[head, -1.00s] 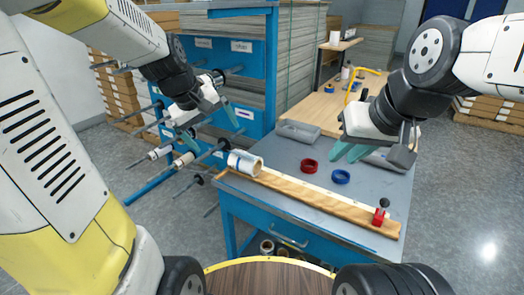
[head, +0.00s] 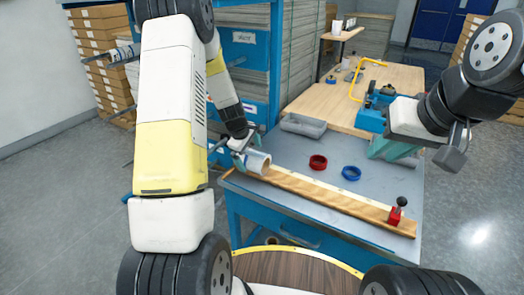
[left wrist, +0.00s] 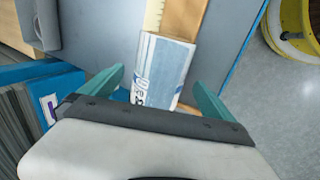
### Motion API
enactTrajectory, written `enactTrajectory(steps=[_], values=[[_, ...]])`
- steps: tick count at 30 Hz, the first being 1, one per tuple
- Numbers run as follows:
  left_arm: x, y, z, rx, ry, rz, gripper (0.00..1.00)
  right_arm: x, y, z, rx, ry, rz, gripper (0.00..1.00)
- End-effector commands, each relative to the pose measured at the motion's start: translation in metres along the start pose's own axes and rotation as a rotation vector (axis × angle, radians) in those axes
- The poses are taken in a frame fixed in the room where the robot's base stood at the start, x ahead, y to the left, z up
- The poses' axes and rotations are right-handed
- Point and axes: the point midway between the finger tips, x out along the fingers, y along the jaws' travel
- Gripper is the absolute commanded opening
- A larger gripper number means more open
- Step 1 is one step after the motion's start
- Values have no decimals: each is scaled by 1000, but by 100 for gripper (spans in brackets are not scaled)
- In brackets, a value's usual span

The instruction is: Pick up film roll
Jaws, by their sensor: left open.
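The film roll (head: 257,162), pale with blue and white printing, lies at the left end of a wooden board with a ruler strip on the grey worktable. In the left wrist view the roll (left wrist: 162,68) sits between the two teal fingers of my left gripper (left wrist: 162,90), with a gap on each side. My left gripper (head: 243,150) is at the roll in the head view, open, its fingers partly hidden by the arm. My right gripper (head: 392,148) hangs above the right side of the table, away from the roll; its finger gap is not clear.
A red ring (head: 318,162) and a blue ring (head: 351,173) lie on the table. A grey tray (head: 303,125) stands at the back. A red clamp-like piece (head: 396,214) sits on the board's right end. A blue rack (head: 240,60) stands behind on the left.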

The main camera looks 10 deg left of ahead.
Motion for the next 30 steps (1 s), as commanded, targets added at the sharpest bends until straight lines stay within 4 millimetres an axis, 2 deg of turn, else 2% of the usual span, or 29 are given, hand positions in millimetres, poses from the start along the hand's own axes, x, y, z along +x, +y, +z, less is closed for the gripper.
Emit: enactTrajectory(steps=[3,6,15,17,28,30], values=[[20,0,0,-1,-1,-2,100,0,0,0,0,0,0,25],[32,0,0,0,-1,-1,100,0,0,0,0,0,0,25],[37,1,0,1,0,1,100,0,0,0,0,0,0,25],[37,1,0,1,0,1,90,0,0,0,0,0,0,25],[37,1,0,1,0,1,18,0,0,0,0,0,0,25],[37,1,0,2,0,2,17,0,0,0,0,0,0,25]])
